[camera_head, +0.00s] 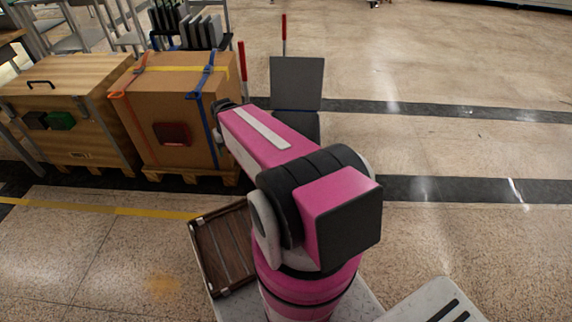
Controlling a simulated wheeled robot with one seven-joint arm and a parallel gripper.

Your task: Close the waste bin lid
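The waste bin appears to be the dark grey box (306,126) standing on the floor beyond my arm, with its lower part hidden behind my arm. Its flat grey lid (297,83) stands up nearly vertical at the back, so the bin is open. My pink and black arm reaches from the bottom middle toward the upper left, and its far end is beside the strapped carton, left of the bin. My gripper cannot be made out; the arm's own links hide that part.
A strapped cardboard carton (195,128) on a pallet and a wooden crate (65,105) stand at the left. Red posts (284,35) rise near the bin. A brown slatted tray (224,250) is beside my base. The floor to the right (460,150) is clear.

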